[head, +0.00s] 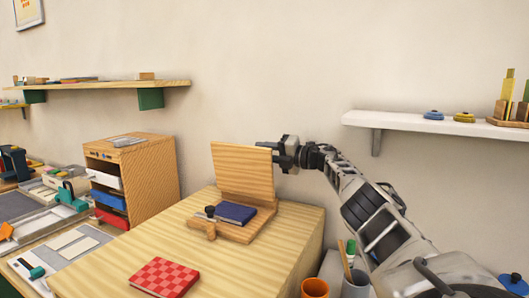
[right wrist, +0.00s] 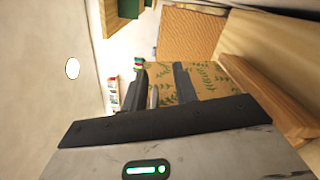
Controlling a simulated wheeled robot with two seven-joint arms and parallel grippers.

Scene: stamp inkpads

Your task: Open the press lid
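The wooden press stands on the light wooden worktop. Its lid (head: 242,170) is raised nearly upright at the back of its base (head: 240,232). A dark blue book (head: 236,213) lies on the base, and a wooden clamp with a dark knob (head: 210,219) is at its front left. My right gripper (head: 277,156) is at the lid's upper right edge; whether it touches is unclear. In the right wrist view my right gripper's fingers (right wrist: 162,82) are apart with nothing visibly held, and a wooden panel, apparently the lid (right wrist: 270,55), is at the right. My left gripper is not in view.
A red checkered book (head: 164,277) lies on the worktop's front. A drawer cabinet (head: 150,180) stands to the left. An orange cup (head: 315,288) and a brush holder (head: 355,286) are beside my right arm. A white shelf (head: 430,124) is on the wall.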

